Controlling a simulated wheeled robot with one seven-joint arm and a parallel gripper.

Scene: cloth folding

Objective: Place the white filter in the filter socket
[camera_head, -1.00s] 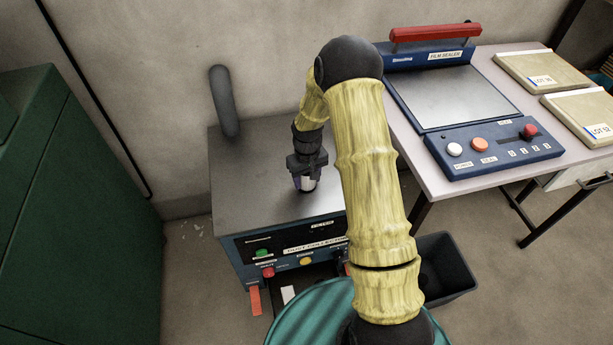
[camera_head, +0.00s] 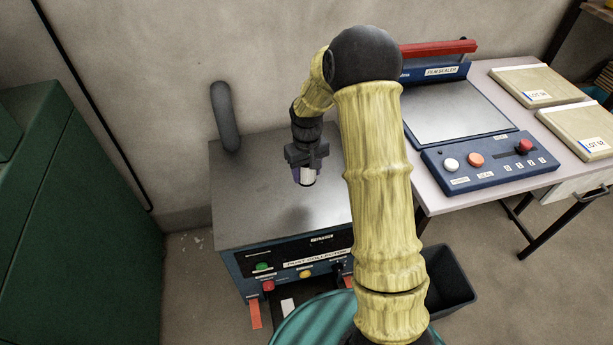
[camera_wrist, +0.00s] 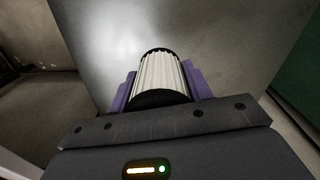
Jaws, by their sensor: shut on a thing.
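The white filter (camera_wrist: 158,73) is a pleated white cylinder with black end caps. In the wrist view it sits between the two purple fingers of my gripper (camera_wrist: 160,90), which is shut on it. In the head view my gripper (camera_head: 305,176) hangs above the grey metal top of the dust collector (camera_head: 245,210), apart from it, with the filter's pale side (camera_head: 308,177) just showing. A label on the machine's front edge (camera_head: 321,239) seems to read "FILTER". The filter socket cannot be made out; my arm covers part of the machine's right side.
A dark pipe (camera_head: 225,115) rises at the back left of the machine. A table with a film sealer (camera_head: 490,163) and labelled boards (camera_head: 585,120) stands at right. A dark bin (camera_head: 450,283) is below it. A green cabinet (camera_head: 75,220) stands at left.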

